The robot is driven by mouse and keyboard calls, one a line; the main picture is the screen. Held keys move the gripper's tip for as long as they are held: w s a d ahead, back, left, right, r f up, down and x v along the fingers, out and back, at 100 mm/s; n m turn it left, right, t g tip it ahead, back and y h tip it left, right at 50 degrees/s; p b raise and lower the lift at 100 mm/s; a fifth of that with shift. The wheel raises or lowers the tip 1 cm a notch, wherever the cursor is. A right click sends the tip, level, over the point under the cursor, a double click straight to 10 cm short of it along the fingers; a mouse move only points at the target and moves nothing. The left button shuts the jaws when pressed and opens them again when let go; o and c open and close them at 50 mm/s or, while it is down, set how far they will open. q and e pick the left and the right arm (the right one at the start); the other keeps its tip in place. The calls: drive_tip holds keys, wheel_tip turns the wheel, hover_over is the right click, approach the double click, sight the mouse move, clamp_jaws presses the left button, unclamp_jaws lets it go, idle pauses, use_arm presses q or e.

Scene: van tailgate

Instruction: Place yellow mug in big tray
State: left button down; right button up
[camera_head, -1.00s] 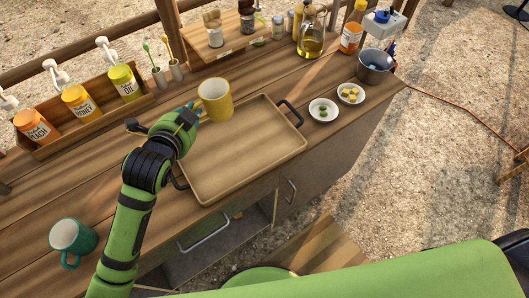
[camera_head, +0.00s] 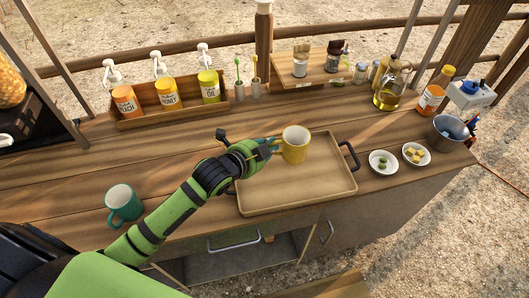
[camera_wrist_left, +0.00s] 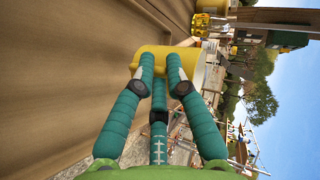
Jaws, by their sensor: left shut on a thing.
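The yellow mug (camera_head: 295,145) is upright at the back left part of the big tray (camera_head: 310,190), a tan rectangular tray with dark handles. My left gripper (camera_head: 272,147) reaches it from the left and is shut on it. In the left wrist view the fingers (camera_wrist_left: 160,75) press on the yellow mug (camera_wrist_left: 190,62), and the tray's brown floor (camera_wrist_left: 60,90) fills the left side. I cannot tell whether the mug's base touches the tray. My right gripper is not in view.
A teal mug (camera_head: 123,203) stands on the counter at the left. A rack of pump bottles (camera_head: 170,105) and a wooden board (camera_head: 310,72) are behind. Two small white bowls (camera_head: 383,162) and a metal pot (camera_head: 448,133) stand right of the tray. Most of the tray is bare.

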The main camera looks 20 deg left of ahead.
use_arm(q)
drive_tip(key=shift+w+a+f+p, duration=0.15)
drive_tip(key=shift+a+f, duration=0.1)
drive_tip(key=shift+f, duration=0.6)
drive_tip(key=shift+a+f+p, duration=0.15)
drive_tip(key=shift+a+f, duration=0.1)
drive_tip(key=shift+f, duration=0.6)
drive_tip(key=shift+w+a+f+p, duration=0.15)
drive_tip(key=shift+a+f, duration=0.1)
drive_tip(key=shift+f, duration=0.6)
drive_tip(key=shift+f, duration=0.15)
drive_tip(key=c, duration=1.3)
unclamp_jaws()
drive_tip(key=shift+o, duration=0.2)
